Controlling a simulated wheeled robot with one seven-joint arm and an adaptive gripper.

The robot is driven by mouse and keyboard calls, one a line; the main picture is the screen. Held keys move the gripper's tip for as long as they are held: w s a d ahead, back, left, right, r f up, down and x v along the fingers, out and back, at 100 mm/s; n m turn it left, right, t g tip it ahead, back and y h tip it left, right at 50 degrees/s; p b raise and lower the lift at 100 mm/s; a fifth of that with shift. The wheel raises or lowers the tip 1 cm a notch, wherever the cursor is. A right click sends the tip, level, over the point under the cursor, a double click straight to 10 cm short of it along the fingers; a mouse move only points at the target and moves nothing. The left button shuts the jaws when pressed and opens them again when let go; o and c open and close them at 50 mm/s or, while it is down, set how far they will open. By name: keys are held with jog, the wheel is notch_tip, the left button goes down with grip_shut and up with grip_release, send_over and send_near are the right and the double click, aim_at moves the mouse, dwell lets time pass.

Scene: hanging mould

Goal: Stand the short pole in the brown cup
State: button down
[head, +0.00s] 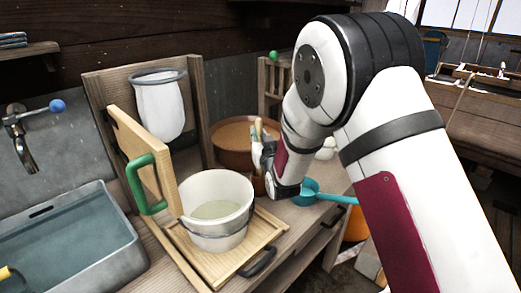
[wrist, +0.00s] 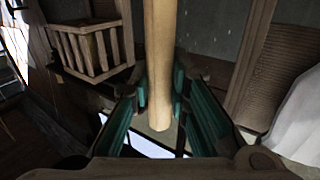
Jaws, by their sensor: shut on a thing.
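The short pole (wrist: 160,55) is pale wood and runs down the middle of the wrist view. My gripper (wrist: 163,88) is shut on it, with teal-lined fingers on both sides. In the head view my gripper (head: 264,152) is beyond the white bucket, and a small tan part of the pole (head: 258,127) shows at the fingers. The brown cup (head: 258,184) is just below my gripper, partly hidden by the gripper and the bucket. I cannot tell whether the pole's lower end is inside the cup.
A white bucket (head: 216,197) stands on a wooden board close left of my gripper. A wide brown bowl (head: 231,158) is behind. A teal ladle (head: 310,190) lies to the right. A hinged wooden mould with a green handle (head: 147,183) and a sink (head: 75,250) are left.

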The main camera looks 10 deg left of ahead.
jog(key=shift+a+f, duration=0.1)
jog(key=shift+f, duration=1.85)
jog(key=c, duration=1.5)
grip_release()
jog(key=v, duration=1.2)
jog(key=shift+r, duration=0.25)
